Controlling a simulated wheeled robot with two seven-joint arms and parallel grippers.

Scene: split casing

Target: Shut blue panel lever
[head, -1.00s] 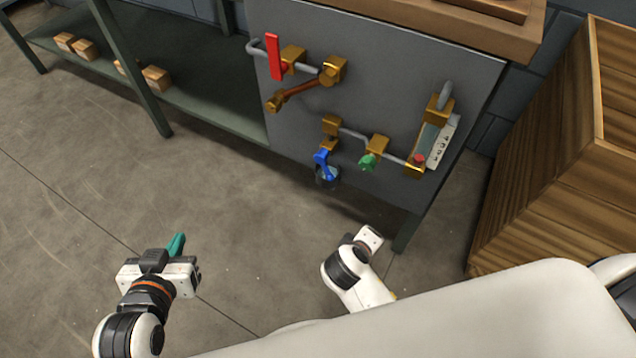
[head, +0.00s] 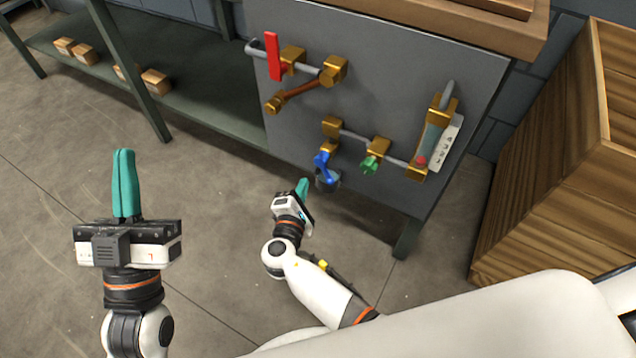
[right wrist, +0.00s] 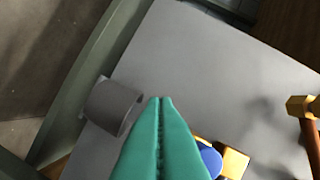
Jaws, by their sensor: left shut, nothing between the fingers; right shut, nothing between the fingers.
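In the right wrist view the blue lever (right wrist: 210,160) shows partly, just right of the teal fingers. My right gripper (head: 303,187) is shut and empty, a little left of and below the lever, apart from it in the head view. It also shows in the right wrist view (right wrist: 160,105), pointing towards the panel. My left gripper (head: 124,158) is shut and empty over the floor at the left, far from the panel.
A green valve handle (head: 370,165) sits right of the blue lever. A red lever (head: 272,56) and brass pipes are above. A gauge strip with a red button (head: 421,160) is at the right. A wooden crate (head: 540,190) stands further right. The floor in front is clear.

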